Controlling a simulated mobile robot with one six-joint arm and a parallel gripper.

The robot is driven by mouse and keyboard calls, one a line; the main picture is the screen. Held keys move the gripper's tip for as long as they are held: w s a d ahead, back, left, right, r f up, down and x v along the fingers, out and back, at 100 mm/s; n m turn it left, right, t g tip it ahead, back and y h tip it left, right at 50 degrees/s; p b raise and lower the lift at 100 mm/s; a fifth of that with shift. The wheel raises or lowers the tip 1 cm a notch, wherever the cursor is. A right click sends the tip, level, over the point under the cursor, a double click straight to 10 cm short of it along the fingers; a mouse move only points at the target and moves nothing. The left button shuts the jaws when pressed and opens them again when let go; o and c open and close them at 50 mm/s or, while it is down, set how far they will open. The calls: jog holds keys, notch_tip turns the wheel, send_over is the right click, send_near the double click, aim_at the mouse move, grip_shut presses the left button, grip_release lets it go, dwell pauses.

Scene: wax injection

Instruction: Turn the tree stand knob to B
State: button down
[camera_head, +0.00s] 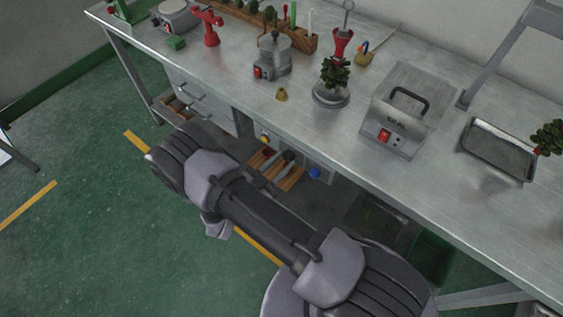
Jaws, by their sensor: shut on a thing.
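A round metal stand (331,96) stands on the steel bench. A dark green wax tree (335,73) is upright on it. A red funnel-shaped piece (341,44) with a metal rod shows directly above and behind the tree. I cannot make out a knob or any letter marks on this stand at this size. My arm crosses the lower middle of the view, in front of and below the bench. My gripper cannot be seen; my own arm links may hide it.
A grey boxy machine (398,118) with a black handle and a red switch stands right of the stand. A metal tray (497,152) lies further right. A drawer (200,98) hangs under the bench.

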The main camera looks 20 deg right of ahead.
jog(key=c, duration=1)
grip_release()
jog(key=p+v, duration=0.3)
jog(key=v, duration=1.4)
jog(key=shift+a, duration=0.25)
